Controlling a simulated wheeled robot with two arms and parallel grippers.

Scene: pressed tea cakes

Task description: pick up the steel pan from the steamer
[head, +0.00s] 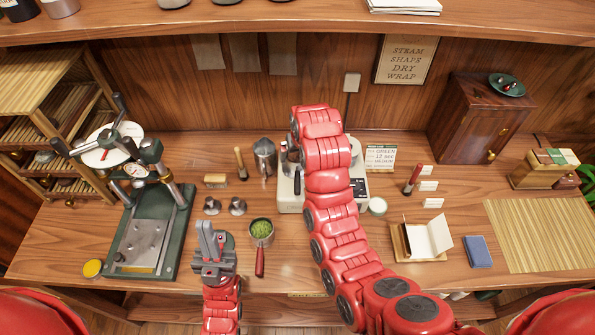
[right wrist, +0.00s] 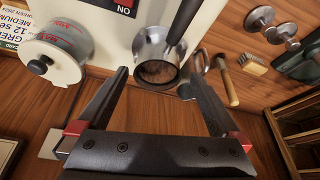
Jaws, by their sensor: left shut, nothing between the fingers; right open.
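The white steamer (head: 287,197) stands mid-table in the head view, largely covered by my right arm. The steel pan (right wrist: 153,42) is a round metal cup with brownish contents. It sits on the steamer in the right wrist view, and a sliver of metal beside my arm may be it in the head view. My right gripper (right wrist: 160,84) is open, with its fingers reaching towards either side of the pan; I cannot tell whether they touch it. My left gripper (head: 209,235) is shut and empty at the front of the table, left of a red-handled pan of green leaves (head: 261,232).
A steel pitcher (head: 264,157) stands just left of the steamer, near a wooden-handled tool (head: 240,163) and a brush (head: 215,180). Two small steel pieces (head: 237,206) are nearby. A green-based press (head: 150,235) is at left. A small cabinet (head: 480,120) is at right.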

